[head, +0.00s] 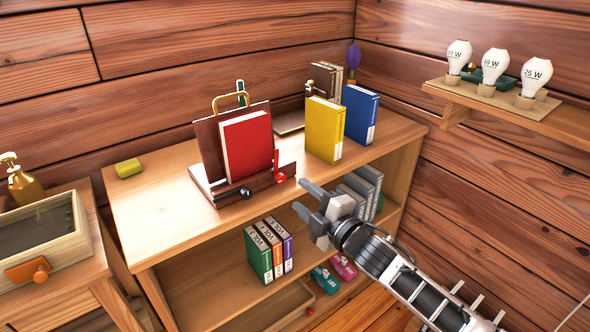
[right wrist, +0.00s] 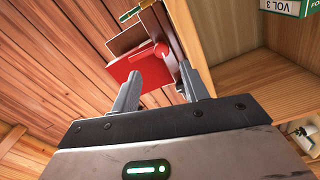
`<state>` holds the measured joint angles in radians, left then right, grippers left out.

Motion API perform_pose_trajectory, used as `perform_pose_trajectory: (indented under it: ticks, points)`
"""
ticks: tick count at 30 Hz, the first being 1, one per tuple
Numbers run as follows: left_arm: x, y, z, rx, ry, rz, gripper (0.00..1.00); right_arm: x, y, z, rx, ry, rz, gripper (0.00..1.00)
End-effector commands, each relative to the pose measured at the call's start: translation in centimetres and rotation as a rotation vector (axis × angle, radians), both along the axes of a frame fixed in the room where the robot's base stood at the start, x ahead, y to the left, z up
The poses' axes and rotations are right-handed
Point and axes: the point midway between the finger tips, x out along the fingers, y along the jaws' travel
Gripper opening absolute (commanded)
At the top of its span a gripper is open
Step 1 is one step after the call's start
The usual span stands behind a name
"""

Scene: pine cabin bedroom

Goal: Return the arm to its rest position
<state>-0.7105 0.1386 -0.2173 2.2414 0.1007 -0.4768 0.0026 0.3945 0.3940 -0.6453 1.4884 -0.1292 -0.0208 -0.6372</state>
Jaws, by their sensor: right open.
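My right gripper (head: 306,200) is in front of the shelf unit's front edge, its arm coming in from the lower right. Its two fingers are apart and nothing is between them; they also show in the right wrist view (right wrist: 160,88). The fingers point toward the red book (head: 246,146), which leans upright on a dark wooden book stand (head: 208,148) on the top board. In the right wrist view the red book (right wrist: 125,72) shows beyond the fingertips, apart from them as far as I can tell. My left gripper is not in view.
The top board (head: 160,215) also holds a yellow book (head: 324,130), a blue book (head: 360,114) and a small yellow-green block (head: 129,168). Below are several volumes (head: 268,250) and grey books (head: 358,190). A wall shelf (head: 520,112) with bulbs is at right; a drawer box (head: 40,240) is left.

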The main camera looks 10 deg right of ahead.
Motion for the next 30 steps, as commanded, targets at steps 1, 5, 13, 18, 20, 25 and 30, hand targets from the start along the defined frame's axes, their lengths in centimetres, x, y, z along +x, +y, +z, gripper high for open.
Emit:
perform_pose_trajectory:
  ticks: [1, 5, 13, 18, 20, 25, 30]
  points:
    - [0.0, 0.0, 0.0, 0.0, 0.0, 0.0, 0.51, -0.1, 0.0, 0.0, 0.003, 0.002, 0.0, 0.45]
    - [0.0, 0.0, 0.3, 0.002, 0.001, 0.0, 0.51, -1.8, 0.4, -1.3, 0.079, 0.077, -0.013, 0.45]
    - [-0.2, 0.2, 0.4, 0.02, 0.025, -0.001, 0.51, -13.6, -0.2, -7.3, 0.576, 0.561, -0.196, 0.45]
    - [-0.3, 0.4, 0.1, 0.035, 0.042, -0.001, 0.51, -21.6, -2.6, -9.6, 0.867, 0.837, -0.394, 0.45]
    - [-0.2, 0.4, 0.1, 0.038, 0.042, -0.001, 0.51, -23.9, -3.4, -10.1, 0.94, 0.903, -0.458, 0.45]
    - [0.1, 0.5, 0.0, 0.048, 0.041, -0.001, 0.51, -27.7, -4.9, -10.6, 1.06, 1.008, -0.574, 0.45]
    - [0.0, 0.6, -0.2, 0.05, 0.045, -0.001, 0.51, -28.4, -5.2, -10.7, 1.084, 1.028, -0.598, 0.45]
